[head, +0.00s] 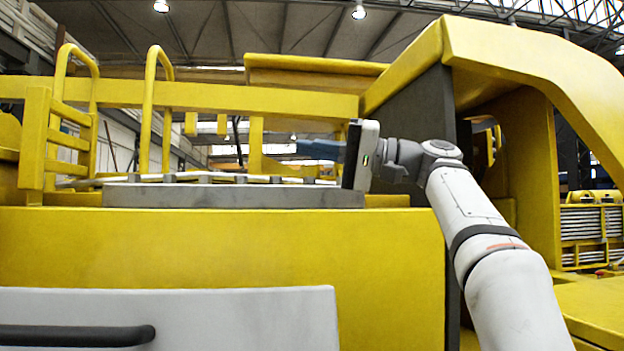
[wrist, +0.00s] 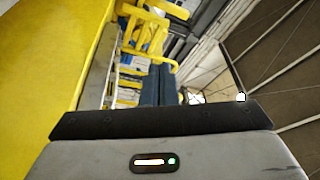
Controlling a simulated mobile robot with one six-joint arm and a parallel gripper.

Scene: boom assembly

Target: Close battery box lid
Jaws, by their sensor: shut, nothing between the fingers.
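My gripper (head: 305,148) reaches left above a yellow box (head: 230,245) in the head view. Its blue fingers lie side by side in the wrist view (wrist: 158,72), shut with nothing between them. A flat grey slab (head: 235,196) with several small dark blocks along its upper edge lies on top of the yellow box. The fingers are above this slab and look apart from it. I cannot tell for certain which part is the lid or how far it stands open. The inside of the box is not visible.
Yellow handrails (head: 152,105) rise at the back left. A yellow beam (head: 315,66) runs behind the gripper. A tall dark panel with a yellow edge (head: 400,75) stands behind my arm. A grey panel with a black handle (head: 75,336) is in the lower left foreground.

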